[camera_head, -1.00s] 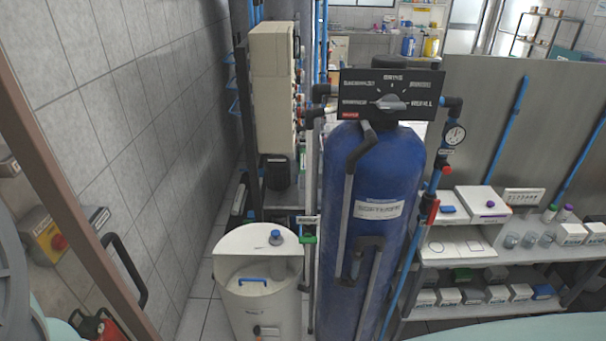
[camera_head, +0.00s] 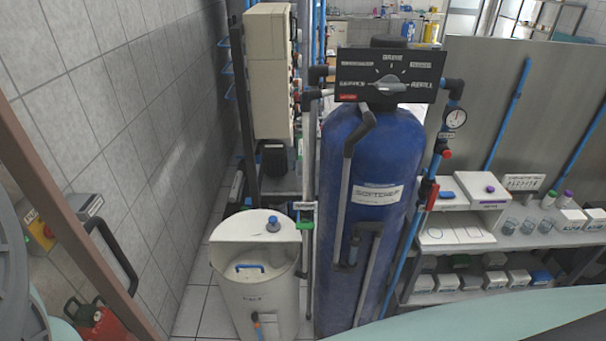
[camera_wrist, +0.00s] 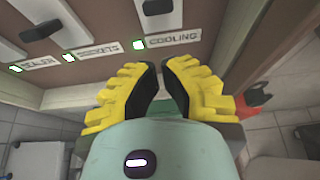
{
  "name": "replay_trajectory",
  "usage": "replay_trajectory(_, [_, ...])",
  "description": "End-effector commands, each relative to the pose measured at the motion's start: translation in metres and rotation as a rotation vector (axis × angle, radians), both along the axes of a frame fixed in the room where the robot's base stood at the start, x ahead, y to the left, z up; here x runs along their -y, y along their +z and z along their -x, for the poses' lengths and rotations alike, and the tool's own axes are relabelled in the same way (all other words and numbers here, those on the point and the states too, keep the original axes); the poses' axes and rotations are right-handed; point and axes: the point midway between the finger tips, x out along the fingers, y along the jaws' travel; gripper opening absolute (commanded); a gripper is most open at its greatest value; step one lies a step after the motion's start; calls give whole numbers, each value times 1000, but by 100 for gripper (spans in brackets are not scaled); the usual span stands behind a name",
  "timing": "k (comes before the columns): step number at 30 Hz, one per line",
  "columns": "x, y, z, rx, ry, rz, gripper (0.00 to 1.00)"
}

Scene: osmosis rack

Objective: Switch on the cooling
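In the wrist view a brown panel carries a row of labels, and the one reading COOLING (camera_wrist: 173,39) is nearest my gripper. A small green-lit lamp (camera_wrist: 138,44) sits at the left end of that label. My gripper (camera_wrist: 161,72), with yellow ribbed fingers, points toward the panel just below the COOLING label. Its fingertips are apart with a narrow empty gap, and it does not touch the handle. The gripper is not visible in the head view.
Another dark handle (camera_wrist: 42,26) and two more lit labels are to the left on the panel. In the head view a blue tank (camera_head: 370,190) and a white bin (camera_head: 257,298) stand centrally. A shelf rack (camera_head: 440,300) is at right, a tiled wall (camera_head: 120,120) at left.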

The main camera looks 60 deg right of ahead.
Motion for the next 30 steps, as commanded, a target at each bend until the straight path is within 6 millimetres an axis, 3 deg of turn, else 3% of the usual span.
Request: replay_trajectory(30, [29,52,46,-2,4,2,0])
